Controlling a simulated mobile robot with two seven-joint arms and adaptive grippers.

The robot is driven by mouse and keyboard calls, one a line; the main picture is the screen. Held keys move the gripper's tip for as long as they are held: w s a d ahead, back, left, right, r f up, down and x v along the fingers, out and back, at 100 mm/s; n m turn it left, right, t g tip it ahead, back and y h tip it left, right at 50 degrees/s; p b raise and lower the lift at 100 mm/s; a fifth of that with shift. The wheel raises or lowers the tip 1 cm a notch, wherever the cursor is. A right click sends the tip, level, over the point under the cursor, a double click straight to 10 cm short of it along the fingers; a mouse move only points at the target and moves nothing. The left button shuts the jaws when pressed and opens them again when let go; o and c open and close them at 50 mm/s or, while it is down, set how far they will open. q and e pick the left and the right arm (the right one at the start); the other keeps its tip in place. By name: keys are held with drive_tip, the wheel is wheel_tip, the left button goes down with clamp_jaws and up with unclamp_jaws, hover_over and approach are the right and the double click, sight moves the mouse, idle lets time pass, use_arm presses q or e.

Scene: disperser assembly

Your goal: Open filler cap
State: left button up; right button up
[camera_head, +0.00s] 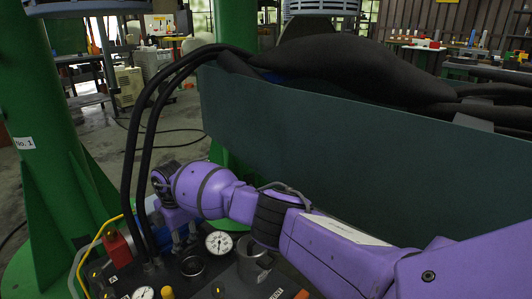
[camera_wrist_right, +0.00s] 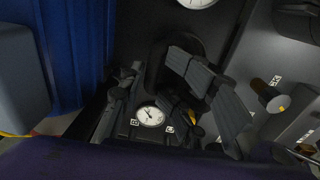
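My right arm comes in from the right in the head view, and its gripper (camera_head: 180,236) points down over the dark machine panel (camera_head: 215,287). In the right wrist view the gripper (camera_wrist_right: 155,100) has its two fingers spread apart, with nothing clearly held between them. A dark rounded fitting (camera_wrist_right: 158,62) shows behind and between the fingers; I cannot tell whether it is the filler cap. In the head view a black round fitting (camera_head: 192,267) stands on the panel just below the gripper, beside a larger metal cylinder (camera_head: 255,268). My left gripper is not in view.
A white gauge (camera_head: 218,243) sits close to the gripper, and another gauge (camera_head: 144,293) is lower left. Thick black hoses (camera_head: 135,150) rise left of the gripper. A dark green panel (camera_head: 340,150) stands behind my arm. A green column (camera_head: 45,140) is at left.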

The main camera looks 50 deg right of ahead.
wheel_tip(320, 180, up, 12)
drive_tip(key=shift+s, duration=0.35)
drive_tip(key=shift+f, duration=0.1)
